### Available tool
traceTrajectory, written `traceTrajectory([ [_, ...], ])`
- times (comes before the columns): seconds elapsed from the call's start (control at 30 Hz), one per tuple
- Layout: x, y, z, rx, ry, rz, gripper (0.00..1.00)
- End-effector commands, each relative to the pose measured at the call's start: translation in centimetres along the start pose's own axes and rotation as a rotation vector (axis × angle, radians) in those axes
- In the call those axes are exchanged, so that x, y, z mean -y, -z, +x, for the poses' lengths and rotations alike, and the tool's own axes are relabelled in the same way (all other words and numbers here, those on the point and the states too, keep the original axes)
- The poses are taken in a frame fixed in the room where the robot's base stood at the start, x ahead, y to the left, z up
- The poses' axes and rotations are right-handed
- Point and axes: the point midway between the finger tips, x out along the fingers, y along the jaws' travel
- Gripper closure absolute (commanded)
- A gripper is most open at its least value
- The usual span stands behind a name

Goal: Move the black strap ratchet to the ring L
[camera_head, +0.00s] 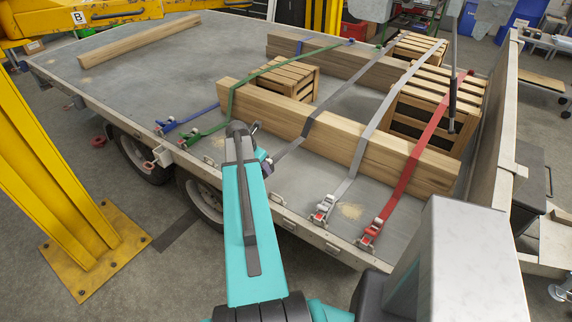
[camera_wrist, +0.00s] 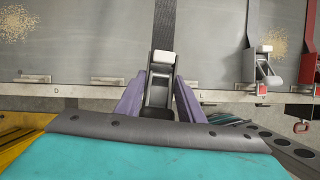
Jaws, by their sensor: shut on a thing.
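The black strap ratchet (camera_wrist: 160,88) is between the two purple fingers of my gripper (camera_wrist: 158,104) in the wrist view, at the trailer's side rail. My gripper is shut on it. Its dark strap (camera_wrist: 165,28) runs away from it across the deck. In the head view, the black strap (camera_head: 312,122) crosses the long beams, and my arm hides most of the ratchet; one purple finger (camera_head: 267,166) shows. A letter D (camera_wrist: 57,92) is on the rail left of the gripper.
To the right are a grey strap ratchet (camera_head: 323,208) and a red strap ratchet (camera_head: 371,232). To the left are green (camera_head: 192,138) and blue (camera_head: 167,126) ones. Long timber beams (camera_head: 345,135) and wooden crates (camera_head: 425,108) stand on the deck. A yellow post (camera_head: 45,165) stands at left.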

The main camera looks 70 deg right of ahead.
Motion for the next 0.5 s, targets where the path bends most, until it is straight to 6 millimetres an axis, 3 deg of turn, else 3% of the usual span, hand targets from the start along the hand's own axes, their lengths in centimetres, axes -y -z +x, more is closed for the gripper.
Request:
traceTrajectory([
  [0.2, 4.4, -3.9, 2.1, 0.001, -0.005, -0.012, 0.97],
  [0.5, 6.8, -5.8, 3.2, 0.001, -0.01, -0.026, 0.97],
])
